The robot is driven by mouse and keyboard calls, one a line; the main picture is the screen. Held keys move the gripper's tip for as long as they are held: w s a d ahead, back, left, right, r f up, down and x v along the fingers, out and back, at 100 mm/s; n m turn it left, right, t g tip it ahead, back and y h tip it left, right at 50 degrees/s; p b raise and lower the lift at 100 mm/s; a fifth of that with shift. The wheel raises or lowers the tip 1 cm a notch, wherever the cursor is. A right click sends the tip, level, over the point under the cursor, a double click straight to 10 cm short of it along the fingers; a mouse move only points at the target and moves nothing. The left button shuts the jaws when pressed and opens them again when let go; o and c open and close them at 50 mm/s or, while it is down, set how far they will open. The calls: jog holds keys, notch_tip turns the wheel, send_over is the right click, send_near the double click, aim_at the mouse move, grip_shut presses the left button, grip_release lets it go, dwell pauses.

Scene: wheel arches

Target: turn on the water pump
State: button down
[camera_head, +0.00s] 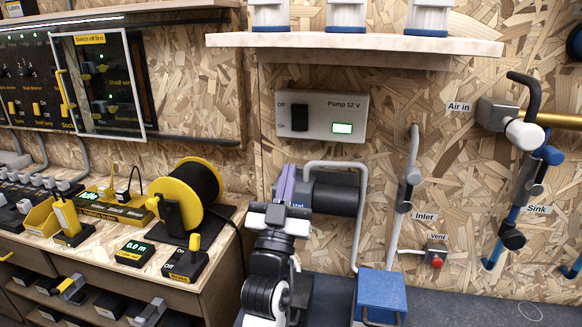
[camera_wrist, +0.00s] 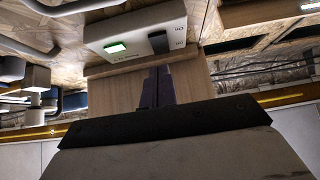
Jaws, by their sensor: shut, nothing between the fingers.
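The grey panel marked Pump 12 V (camera_head: 318,103) is on the chipboard wall. Its black rocker switch (camera_head: 299,117) is at the left, with Off above and On below; I cannot tell which way it is tipped. A green light (camera_head: 342,128) glows on the panel. The wrist view shows the panel upside down (camera_wrist: 135,30), with the switch (camera_wrist: 158,42) just beyond the fingertips. My gripper (camera_head: 287,170) has purple fingers, shut and empty, just below the panel and apart from the switch. The fingers show in the wrist view (camera_wrist: 159,72).
A dark cylindrical motor (camera_head: 336,193) with a pale pipe is right behind my gripper. A shelf (camera_head: 350,42) overhangs the panel. A yellow cable reel (camera_head: 188,195) stands on the left counter. Pipes and valves (camera_head: 409,190) are at the right.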

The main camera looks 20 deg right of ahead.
jog(key=b+v, duration=0.1)
jog(key=v, duration=0.1)
jog(key=b+v, duration=0.1)
jog(key=v, duration=0.1)
jog(key=shift+f, duration=0.45)
